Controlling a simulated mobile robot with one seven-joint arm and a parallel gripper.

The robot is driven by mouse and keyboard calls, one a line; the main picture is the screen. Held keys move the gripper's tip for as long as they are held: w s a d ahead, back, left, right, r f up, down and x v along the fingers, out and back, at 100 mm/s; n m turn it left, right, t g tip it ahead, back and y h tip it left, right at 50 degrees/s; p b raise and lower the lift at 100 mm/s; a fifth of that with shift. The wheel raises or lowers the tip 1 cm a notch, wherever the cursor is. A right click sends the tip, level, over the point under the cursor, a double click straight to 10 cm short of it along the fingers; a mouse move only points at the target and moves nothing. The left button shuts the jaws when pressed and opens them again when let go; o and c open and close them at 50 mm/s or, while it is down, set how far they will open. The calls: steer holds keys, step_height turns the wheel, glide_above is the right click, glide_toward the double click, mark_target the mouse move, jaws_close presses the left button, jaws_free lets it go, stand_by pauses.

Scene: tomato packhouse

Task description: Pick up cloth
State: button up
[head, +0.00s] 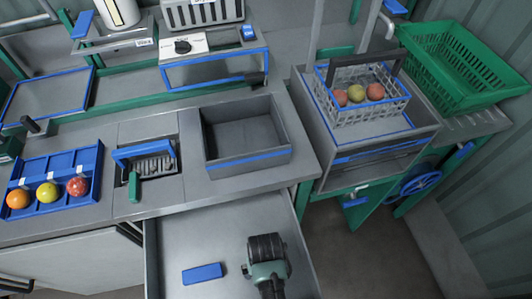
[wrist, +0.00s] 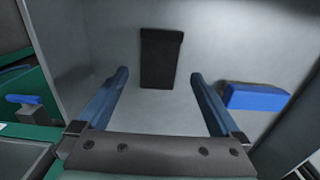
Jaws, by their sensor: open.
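The open drawer (head: 210,235) holds a blue flat-sided piece (head: 202,273), which also shows right of my fingers in the wrist view (wrist: 257,97). A dark, flat rectangular piece (wrist: 161,57) lies on the drawer floor, beyond and between my fingertips in the wrist view. I cannot tell for sure which of the two is the cloth; both could be folded fabric. My gripper (wrist: 158,76) is open and empty above the drawer. In the head view my gripper (head: 266,245) and arm cover part of the drawer, and I cannot make out the dark piece there.
On the counter stand a blue tray (head: 93,155) with three fruits, a small inset holder (head: 120,153) with a green-handled tool, and an empty grey bin (head: 250,163). A wire basket (head: 340,104) with fruit and a green crate (head: 440,50) are at right. The drawer walls surround my gripper.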

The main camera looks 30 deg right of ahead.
step_height(320, 180, down, 4)
steer(key=shift+s+f+b, duration=0.1)
steer(key=shift+f+b, duration=0.1)
steer(key=shift+b, duration=0.15)
steer(key=shift+c, duration=0.2)
steer(key=c, duration=1.3)
steer(key=shift+r, duration=0.1)
step_height(320, 180, up, 10)
steer(key=shift+f+p, duration=0.1)
steer(key=shift+p, duration=0.85)
